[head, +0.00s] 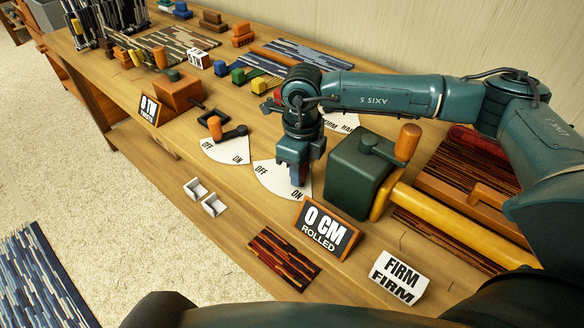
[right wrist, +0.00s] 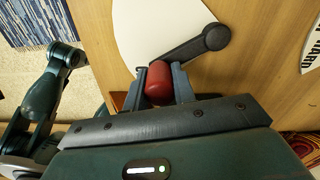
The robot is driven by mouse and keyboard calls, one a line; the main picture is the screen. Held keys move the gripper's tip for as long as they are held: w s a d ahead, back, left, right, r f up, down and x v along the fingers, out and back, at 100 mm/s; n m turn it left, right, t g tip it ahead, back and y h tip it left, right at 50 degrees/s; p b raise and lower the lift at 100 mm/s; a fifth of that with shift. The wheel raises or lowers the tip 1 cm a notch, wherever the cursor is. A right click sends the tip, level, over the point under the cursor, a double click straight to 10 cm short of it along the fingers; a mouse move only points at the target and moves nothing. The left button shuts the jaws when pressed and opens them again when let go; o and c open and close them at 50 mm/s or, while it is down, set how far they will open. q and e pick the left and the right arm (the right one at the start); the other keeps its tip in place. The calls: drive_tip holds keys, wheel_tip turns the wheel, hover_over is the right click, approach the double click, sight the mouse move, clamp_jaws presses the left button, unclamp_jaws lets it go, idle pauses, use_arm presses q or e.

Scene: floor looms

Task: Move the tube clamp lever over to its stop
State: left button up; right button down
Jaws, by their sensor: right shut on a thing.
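A lever with a dark arm (right wrist: 190,45) and a red knob (right wrist: 159,84) shows in the right wrist view, over a white dial plate (right wrist: 150,25). My right gripper (right wrist: 160,80) is shut on the red knob, one finger on each side. In the head view my right gripper (head: 294,180) reaches down over the white dial plate (head: 268,182) marked OFF and ON, its fingers near the ON end. There the gripper and wrist hide most of the lever. My left gripper is not in view.
A dark green box (head: 357,178) with an orange-knobbed crank stands right of the gripper. A "0 CM ROLLED" sign (head: 326,229) stands in front. Another OFF/ON dial (head: 226,150) with an orange-knobbed lever lies to the left. Small white brackets (head: 205,197) sit near the front edge.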

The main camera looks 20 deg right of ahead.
idle(0.3)
drive_tip(key=c, duration=1.1)
unclamp_jaws()
drive_tip(key=shift+d, duration=0.1)
drive_tip(key=shift+c, duration=0.2)
wheel_tip(320, 180, up, 13)
drive_tip(key=shift+r, duration=0.1)
